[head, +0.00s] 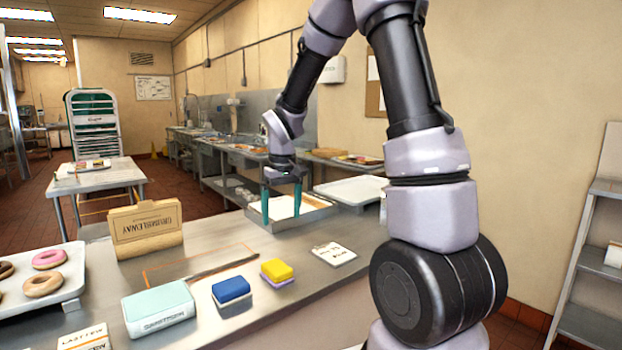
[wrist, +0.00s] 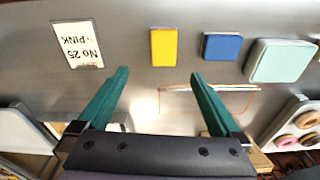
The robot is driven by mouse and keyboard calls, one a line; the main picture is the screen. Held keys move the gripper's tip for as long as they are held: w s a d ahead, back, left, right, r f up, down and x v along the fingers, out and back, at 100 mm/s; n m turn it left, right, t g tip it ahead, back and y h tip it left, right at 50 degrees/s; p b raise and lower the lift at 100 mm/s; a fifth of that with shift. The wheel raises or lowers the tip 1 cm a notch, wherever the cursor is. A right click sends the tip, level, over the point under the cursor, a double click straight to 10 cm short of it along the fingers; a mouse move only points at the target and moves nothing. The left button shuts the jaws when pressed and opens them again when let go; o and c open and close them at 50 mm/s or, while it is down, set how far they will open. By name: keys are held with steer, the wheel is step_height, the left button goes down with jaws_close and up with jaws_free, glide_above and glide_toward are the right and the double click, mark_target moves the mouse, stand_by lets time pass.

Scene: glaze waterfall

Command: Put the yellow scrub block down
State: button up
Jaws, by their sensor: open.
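The yellow scrub block (head: 277,268) lies on the metal counter in the head view, just right of a blue block (head: 231,289). In the wrist view the yellow block (wrist: 163,47) lies flat on the counter, a little beyond the fingertips and roughly between their lines. My gripper (head: 281,208) has its two teal fingers pointing down, spread apart with nothing between them. In the head view it shows in front of the shallow metal tray, farther back than the yellow block. The open fingers also show in the wrist view (wrist: 159,74).
A mint box (head: 159,309) lies left of the blue block. A cardboard box (head: 146,230) stands behind an orange outline (head: 165,283) on the counter. A printed card (head: 334,254) lies right of the yellow block. A donut tray (head: 70,291) is far left; a metal tray (head: 318,212) is behind.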

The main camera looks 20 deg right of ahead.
steer(key=s+d+r+m+t+y, duration=0.1)
steer(key=s+d+r+m+t, duration=0.1)
steer(key=s+r, duration=0.7)
steer(key=s+d+r+m+t, duration=0.2)
steer(key=s+r+m+t, duration=0.2)
steer(key=s+r, duration=0.6)
steer(key=shift+s+d+r+m+y, duration=0.15)
steer(key=shift+s+r+m+y, duration=0.2)
steer(key=shift+s, duration=0.35)
steer(key=shift+f, duration=0.1)
